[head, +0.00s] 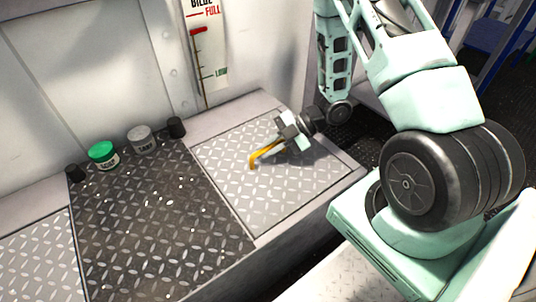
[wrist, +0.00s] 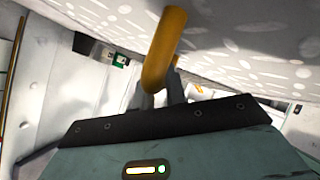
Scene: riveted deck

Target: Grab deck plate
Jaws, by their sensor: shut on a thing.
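The light grey deck plate (head: 245,190) with a raised diamond pattern lies at the right of the raised deck in the head view, seemingly flat in its frame. Its patterned surface also shows at the upper right of the wrist view (wrist: 240,30). My gripper (head: 284,141) is low over this plate and shut on a bent yellow handle (head: 262,154). The handle's lower left end reaches the plate; I cannot tell whether it is joined to it. In the wrist view the yellow handle (wrist: 163,50) stands between my fingertips (wrist: 158,88), which are partly hidden behind it.
A dark patterned panel (head: 150,235) lies left of the plate, with another light panel (head: 40,260) beyond it. A green-lidded jar (head: 103,155), a grey-lidded jar (head: 142,139) and two small black cylinders stand along the wall. A bilge gauge (head: 207,60) hangs on the wall.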

